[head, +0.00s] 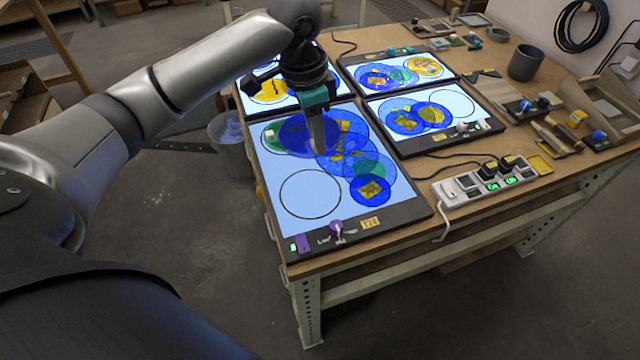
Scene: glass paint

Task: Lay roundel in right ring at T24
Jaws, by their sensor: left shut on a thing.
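The lit panel labelled T24 (403,212) lies at the near side of the table. An empty black ring (311,194) shows on its near left part. Several blue and green translucent discs with yellow marks overlap on its right part, including a near blue disc (355,193). My left gripper (317,148) points down over the far half of this panel. It is shut on a large blue roundel (294,138), which overlaps a green disc (269,140) in the view. I cannot tell its height above the panel. My right gripper is not in view.
Other lit panels with discs lie behind, including one at the right (460,104). A power strip (487,181) with cables lies right of T24. A dark cup (525,62) and small tools stand at the right. A bin (230,137) stands left of the table.

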